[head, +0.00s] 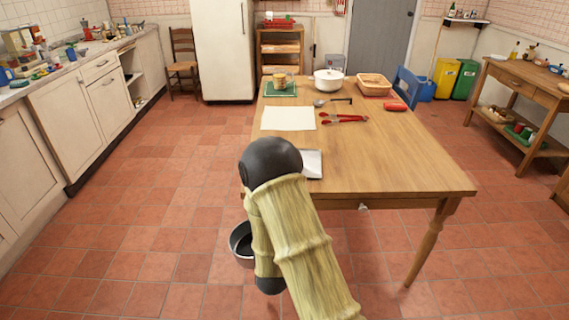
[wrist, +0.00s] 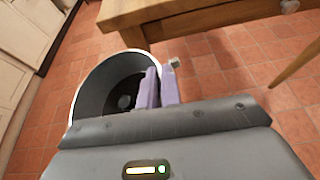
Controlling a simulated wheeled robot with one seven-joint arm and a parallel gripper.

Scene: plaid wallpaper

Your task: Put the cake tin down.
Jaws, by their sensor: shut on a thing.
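The gripper itself is hidden behind my arm in the head view. The tin appears held below the tabletop, over the tiled floor.
The wooden table (head: 410,178) has a broad bare area at its front right. A white sheet (head: 288,118), a small metal tray (head: 312,163), red tongs (head: 343,119), a ladle (head: 333,101), a white pot (head: 328,81) and a basket (head: 374,84) lie on it.

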